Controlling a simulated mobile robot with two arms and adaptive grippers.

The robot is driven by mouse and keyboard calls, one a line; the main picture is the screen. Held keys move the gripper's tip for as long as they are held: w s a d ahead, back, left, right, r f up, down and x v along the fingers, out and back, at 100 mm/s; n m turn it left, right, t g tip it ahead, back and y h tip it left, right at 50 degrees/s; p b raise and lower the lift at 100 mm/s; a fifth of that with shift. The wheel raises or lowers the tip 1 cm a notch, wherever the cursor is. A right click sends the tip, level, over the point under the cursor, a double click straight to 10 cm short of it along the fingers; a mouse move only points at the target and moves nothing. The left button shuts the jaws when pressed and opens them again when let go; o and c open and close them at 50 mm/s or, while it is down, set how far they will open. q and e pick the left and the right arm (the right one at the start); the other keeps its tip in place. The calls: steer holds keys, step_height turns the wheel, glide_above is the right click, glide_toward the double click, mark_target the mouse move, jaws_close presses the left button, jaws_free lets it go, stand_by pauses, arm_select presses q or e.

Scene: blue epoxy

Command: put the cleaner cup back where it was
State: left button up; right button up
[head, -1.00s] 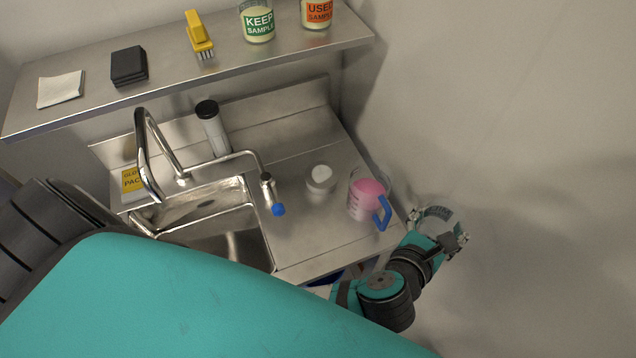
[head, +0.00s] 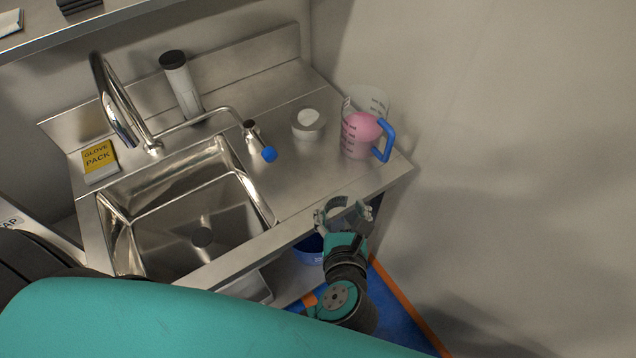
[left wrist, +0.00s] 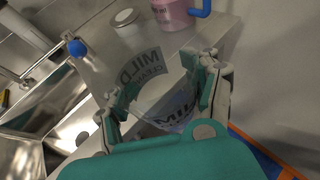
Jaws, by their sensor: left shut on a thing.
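The cleaner cup (left wrist: 160,85) is a clear cup with dark "MILD" lettering in the left wrist view. My left gripper (head: 343,212) is shut around it, and both fingers show at its sides in the wrist view (left wrist: 165,95). In the head view the cup is hard to make out between the fingers. The gripper is by the counter's front edge, below the pink jug in the picture. I cannot tell its exact height over the edge. My right gripper is not in view.
A clear jug (head: 357,140) with pink liquid and a blue handle stands at the counter's right end. A small round container (head: 308,124) stands left of it. The sink (head: 200,235), tap (head: 120,115) and glove pack (head: 99,160) are further left. Bare counter (head: 300,175) lies before the jug.

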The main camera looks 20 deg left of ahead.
arm_select(q)
steer(key=w+a, duration=0.1)
steer(key=w, duration=0.1)
steer(key=w+a+p, duration=0.1)
steer(key=w, duration=0.1)
steer(key=w+a, duration=0.1)
steer(key=w, duration=0.1)
steer(key=shift+w+a, duration=0.15)
steer(key=shift+a, duration=0.25)
steer(key=p, duration=0.2)
glide_above(324, 177)
steer(key=shift+d+f, duration=0.1)
steer(key=shift+f, duration=0.5)
steer(key=shift+w+a+f, duration=0.1)
steer(key=shift+a+f, duration=0.1)
steer(key=shift+f, duration=0.15)
step_height(324, 177, down, 2)
steer(key=shift+f, duration=0.55)
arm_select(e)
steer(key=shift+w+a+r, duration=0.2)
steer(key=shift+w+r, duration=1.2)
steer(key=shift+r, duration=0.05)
arm_select(q)
steer(key=o, duration=2)
steer(key=shift+c, duration=0.2)
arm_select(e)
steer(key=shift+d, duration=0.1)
